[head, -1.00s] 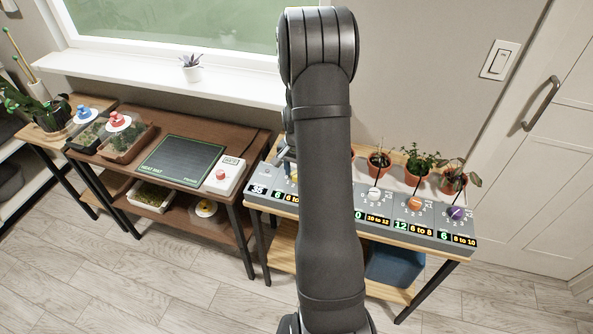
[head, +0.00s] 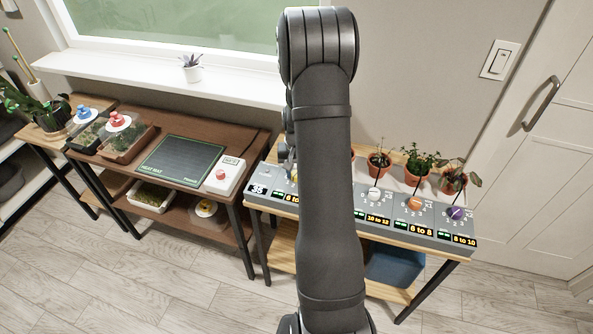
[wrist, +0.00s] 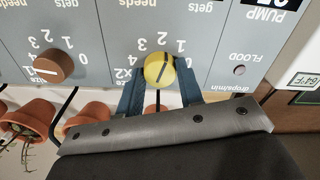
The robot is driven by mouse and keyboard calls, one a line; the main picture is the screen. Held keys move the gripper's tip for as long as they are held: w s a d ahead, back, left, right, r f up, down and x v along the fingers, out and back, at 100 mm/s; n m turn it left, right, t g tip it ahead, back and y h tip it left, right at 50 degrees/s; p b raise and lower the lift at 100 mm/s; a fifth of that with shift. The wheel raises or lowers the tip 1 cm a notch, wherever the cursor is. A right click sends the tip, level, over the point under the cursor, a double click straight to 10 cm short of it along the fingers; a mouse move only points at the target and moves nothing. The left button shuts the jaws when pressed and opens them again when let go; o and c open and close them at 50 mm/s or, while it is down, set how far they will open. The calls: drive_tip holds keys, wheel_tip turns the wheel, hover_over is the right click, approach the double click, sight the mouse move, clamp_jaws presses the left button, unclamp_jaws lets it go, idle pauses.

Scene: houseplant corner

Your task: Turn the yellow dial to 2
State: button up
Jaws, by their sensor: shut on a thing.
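The yellow dial (wrist: 158,68) sits on the grey control panel (wrist: 105,62) in the wrist view, ringed by printed numbers. A dark line crosses its face, pointing roughly toward the 1 and 2; I cannot tell exactly where it rests. My gripper (wrist: 160,76) is shut on the dial, with one blue finger on each side of it. In the head view my arm hides most of the dial and the gripper.
A brown dial (wrist: 53,67) is beside it in the wrist view. White (head: 375,194), orange (head: 414,203) and purple (head: 456,213) dials continue along the panel. Potted plants (head: 418,165) stand behind. A white box with a red button (head: 224,176) stands left.

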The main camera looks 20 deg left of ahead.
drive_tip(key=shift+n, duration=1.6)
drive_tip(key=o, duration=1)
wheel_tip(320, 180, up, 18)
drive_tip(key=shift+f, duration=0.25)
drive_tip(key=shift+f, duration=0.1)
